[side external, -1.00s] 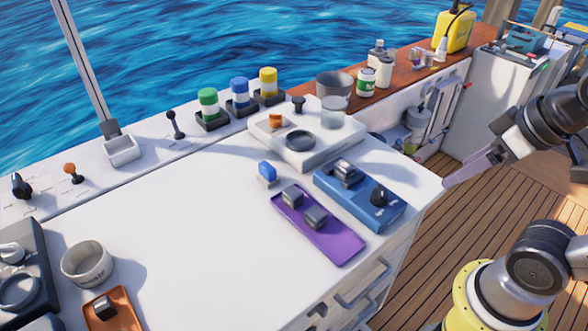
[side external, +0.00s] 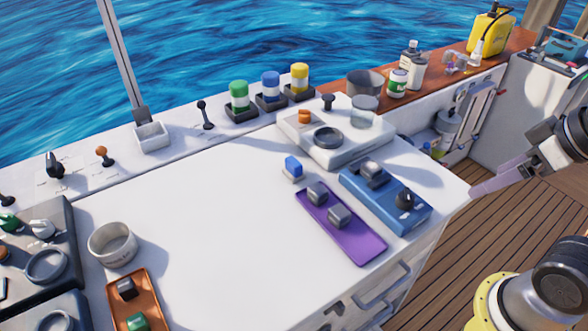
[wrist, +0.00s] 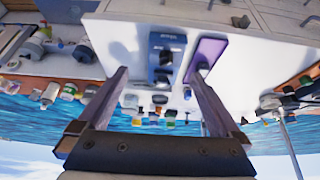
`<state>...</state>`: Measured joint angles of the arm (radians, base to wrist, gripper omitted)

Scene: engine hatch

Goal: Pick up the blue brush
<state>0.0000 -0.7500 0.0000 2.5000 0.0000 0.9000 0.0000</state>
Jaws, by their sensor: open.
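The blue brush (side external: 293,166) is a small piece with a blue top and a pale lower part. It stands on the white worktop (side external: 215,240), just behind and left of the purple tray (side external: 362,242). My gripper (side external: 474,192) is at the right edge in the side view, by the worktop's right corner, well away from the brush. In the wrist view my gripper (wrist: 156,72) has its two fingers spread with nothing held between them.
A blue box with a knob (side external: 395,205) lies between the brush and my gripper. A white raised panel (side external: 345,148) with a dark ring stands behind. An orange tray (side external: 143,297) and a pale round container (side external: 112,243) are at left. The worktop's middle is clear.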

